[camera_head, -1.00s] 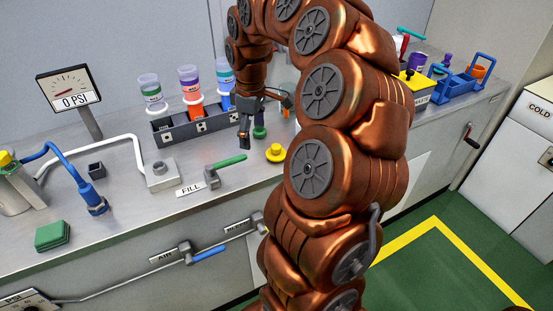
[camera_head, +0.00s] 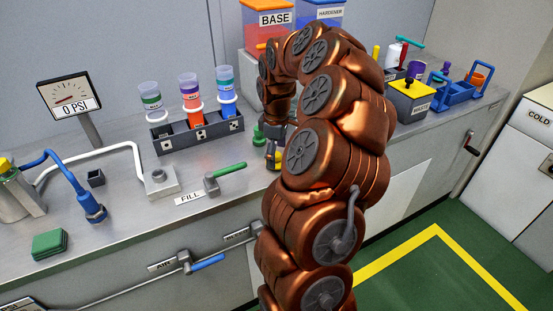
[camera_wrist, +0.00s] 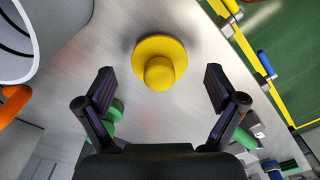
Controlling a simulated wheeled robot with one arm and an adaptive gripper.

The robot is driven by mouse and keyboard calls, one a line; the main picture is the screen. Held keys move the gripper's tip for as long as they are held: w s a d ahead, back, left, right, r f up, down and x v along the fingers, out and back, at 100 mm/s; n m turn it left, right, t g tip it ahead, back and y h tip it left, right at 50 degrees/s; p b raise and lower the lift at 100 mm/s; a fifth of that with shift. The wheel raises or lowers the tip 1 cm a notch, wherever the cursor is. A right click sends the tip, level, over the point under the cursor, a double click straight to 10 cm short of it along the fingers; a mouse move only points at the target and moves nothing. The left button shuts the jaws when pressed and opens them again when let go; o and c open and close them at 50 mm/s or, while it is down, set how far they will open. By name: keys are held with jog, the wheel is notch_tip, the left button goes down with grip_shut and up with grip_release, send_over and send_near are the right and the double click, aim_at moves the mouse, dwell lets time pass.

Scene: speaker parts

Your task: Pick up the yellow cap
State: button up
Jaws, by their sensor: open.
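The yellow cap (camera_wrist: 160,60) is a round disc with a raised knob. In the wrist view it lies on the metal counter (camera_wrist: 140,118), ahead of and between my gripper's fingers. My gripper (camera_wrist: 160,90) is open and empty, with one dark finger to each side and no contact with the cap visible. In the head view, only a small part of the cap (camera_head: 278,157) seems to show beside my arm, which hides most of it. My gripper is mostly hidden there too.
A green object (camera_head: 258,134) stands close by the gripper. A green-handled FILL valve (camera_head: 228,168) is to the left. A rack (camera_head: 197,133) with several coloured cups stands behind. BASE (camera_head: 267,28) and HARDENER containers are at the back.

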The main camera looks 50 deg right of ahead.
jog(key=shift+f, duration=0.9)
jog(key=shift+c, duration=0.5)
jog(key=c, duration=0.9)
jog(key=shift+r, duration=0.1)
jog(key=shift+c, duration=0.2)
